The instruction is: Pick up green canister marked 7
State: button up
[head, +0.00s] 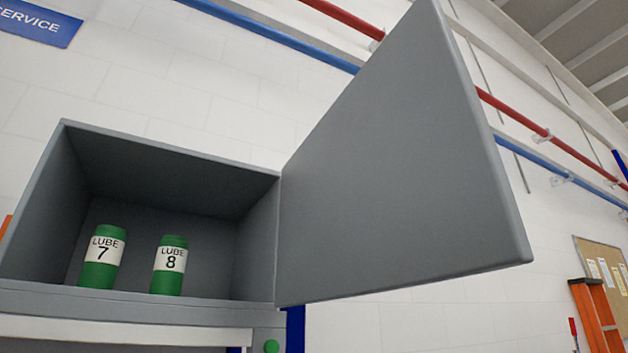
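The green canister marked 7 (102,257) stands upright inside an open grey cabinet, in its left half. Its white label reads LUBE 7. A second green canister (169,265), labelled LUBE 8, stands upright to its right with a gap between them. Both stand on the cabinet floor (215,300), whose front edge slightly hides their bases. My gripper is not in view.
The grey cabinet door (400,170) is swung wide open to the right. The cabinet side walls and top edge (170,148) bound the opening. Right of the canisters the cabinet is empty. An orange ladder (597,315) stands far right.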

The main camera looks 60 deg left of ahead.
aim_at(101, 266)
jog(key=z, duration=0.05)
jog(key=i, duration=2.3)
jog(key=u, duration=3.95)
